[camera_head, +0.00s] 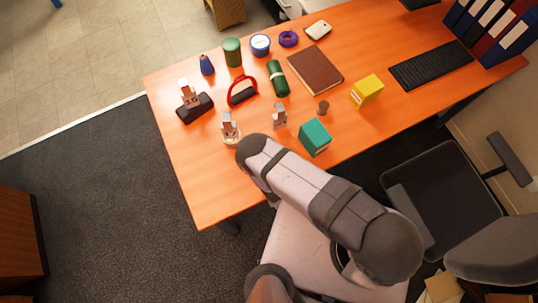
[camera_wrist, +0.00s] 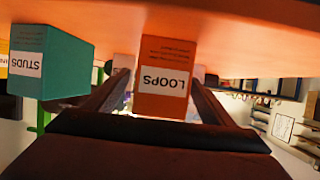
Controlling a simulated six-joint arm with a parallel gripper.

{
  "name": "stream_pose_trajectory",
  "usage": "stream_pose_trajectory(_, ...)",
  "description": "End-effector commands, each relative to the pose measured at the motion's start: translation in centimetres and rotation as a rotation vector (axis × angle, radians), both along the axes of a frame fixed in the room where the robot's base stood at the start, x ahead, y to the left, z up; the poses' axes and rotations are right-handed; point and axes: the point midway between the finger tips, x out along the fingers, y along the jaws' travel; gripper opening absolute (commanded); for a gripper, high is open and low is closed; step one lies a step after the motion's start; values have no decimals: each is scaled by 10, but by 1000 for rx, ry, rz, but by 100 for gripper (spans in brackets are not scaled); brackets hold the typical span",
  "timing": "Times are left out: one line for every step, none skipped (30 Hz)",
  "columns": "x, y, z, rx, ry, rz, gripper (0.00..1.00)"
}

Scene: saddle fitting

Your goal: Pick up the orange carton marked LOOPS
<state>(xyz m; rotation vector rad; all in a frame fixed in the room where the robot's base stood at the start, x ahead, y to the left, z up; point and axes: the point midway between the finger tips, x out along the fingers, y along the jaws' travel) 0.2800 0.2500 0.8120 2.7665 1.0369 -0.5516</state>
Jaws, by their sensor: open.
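The orange carton marked LOOPS (camera_wrist: 163,78) is in the middle of the wrist view, its label upside down in the picture. It sits against the orange desk surface. My gripper (camera_wrist: 160,86) is open, with one dark finger on each side of the carton. I cannot tell whether either finger touches it. In the head view I cannot make out the carton, and my arm covers the gripper there.
A teal carton marked STUDS (camera_wrist: 50,64) stands left of the LOOPS carton; it also shows in the head view (camera_head: 315,138). A yellow box (camera_head: 367,90), brown book (camera_head: 315,70), red ring-shaped thing (camera_head: 242,91) and several small objects stand across the orange desk (camera_head: 190,165).

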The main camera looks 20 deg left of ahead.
Motion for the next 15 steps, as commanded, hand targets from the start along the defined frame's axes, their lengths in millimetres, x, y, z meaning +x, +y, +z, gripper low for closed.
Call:
stream_pose_trajectory(1,0,0,0,0,0,77)
stream_pose_trajectory(1,1,0,-1,-1,0,77)
stream_pose_trajectory(1,1,0,-1,-1,0,77)
stream_pose_trajectory(2,2,-1,0,-1,0,77)
stream_pose_trajectory(3,2,-2,0,-1,-1,77)
stream_pose_trajectory(5,4,-3,1,-1,-2,77)
stream_pose_trajectory(7,6,-5,3,-2,-3,77)
stream_pose_trajectory(9,9,-7,3,-1,-3,77)
stream_pose_trajectory(12,12,-9,3,-3,-4,77)
stream_pose_trajectory(15,14,-11,3,-3,-4,77)
stream_pose_trajectory(17,17,-13,5,-2,-3,77)
stream_pose_trajectory(21,21,-15,3,-2,-3,77)
stream_pose_trajectory(23,23,-16,2,-3,-3,77)
stream_pose_trajectory(26,25,-18,2,-2,-4,77)
stream_pose_trajectory(28,27,-19,2,-1,-3,77)
